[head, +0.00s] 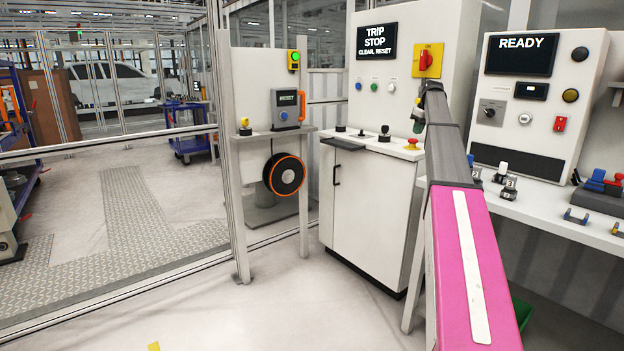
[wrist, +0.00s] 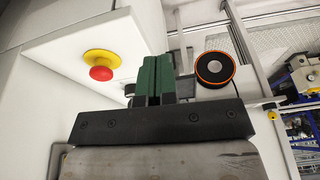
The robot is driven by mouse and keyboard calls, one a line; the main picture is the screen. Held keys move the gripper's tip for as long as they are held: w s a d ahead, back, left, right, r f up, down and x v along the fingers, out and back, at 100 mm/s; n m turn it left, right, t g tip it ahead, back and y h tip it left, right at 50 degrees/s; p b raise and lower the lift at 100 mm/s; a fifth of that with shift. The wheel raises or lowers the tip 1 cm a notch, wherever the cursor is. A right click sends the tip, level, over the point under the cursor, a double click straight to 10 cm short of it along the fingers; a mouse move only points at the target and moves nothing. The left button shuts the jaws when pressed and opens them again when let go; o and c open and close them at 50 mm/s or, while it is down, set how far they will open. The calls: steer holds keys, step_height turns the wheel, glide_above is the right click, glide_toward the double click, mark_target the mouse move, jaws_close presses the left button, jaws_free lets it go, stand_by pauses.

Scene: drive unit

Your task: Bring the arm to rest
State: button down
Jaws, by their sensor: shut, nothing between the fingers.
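My arm (head: 460,255) reaches forward from the lower right of the head view, with a pink link and a dark grey link beyond it. Its far end bends down at the white control cabinet. My gripper (wrist: 153,78) shows in the wrist view with its green fingers shut together and empty. In the head view only a small green part of my gripper (head: 418,126) shows; the arm partly hides it. It is above the cabinet ledge, close to a red stop button on a yellow base (head: 412,144), which also shows left of the fingers in the wrist view (wrist: 101,70).
The cabinet (head: 368,205) stands ahead, with a TRIP STOP display (head: 376,41) on its panel. A bench (head: 560,222) with a READY panel (head: 522,56) stands on the right. A fence post (head: 233,170) and orange-rimmed reel (head: 284,174) are left. Floor in front is clear.

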steer(key=s+a+f+m, duration=0.1)
steer(key=s+a+f, duration=0.55)
steer(key=f, duration=0.45)
steer(key=s+a+f+m+g, duration=0.1)
steer(key=s+a+f, duration=0.5)
steer(key=f, duration=0.5)
steer(key=s+a+f+m, duration=0.2)
steer(key=s+a+f, duration=0.2)
steer(key=s+f, duration=0.55)
steer(key=s+a+f+m, duration=0.1)
steer(key=s+a+f, duration=0.2)
steer(key=s+f, duration=0.3)
steer(key=s+a+f+m+g+h, duration=0.1)
steer(key=s+a+f, duration=0.2)
steer(key=s, duration=0.9)
steer(key=s+a+f+h, duration=0.1)
steer(key=s+a+f, duration=0.3)
steer(key=s+f, duration=0.5)
steer(key=shift+m+g, duration=0.3)
steer(key=shift+m, duration=0.1)
steer(key=shift+a, duration=0.15)
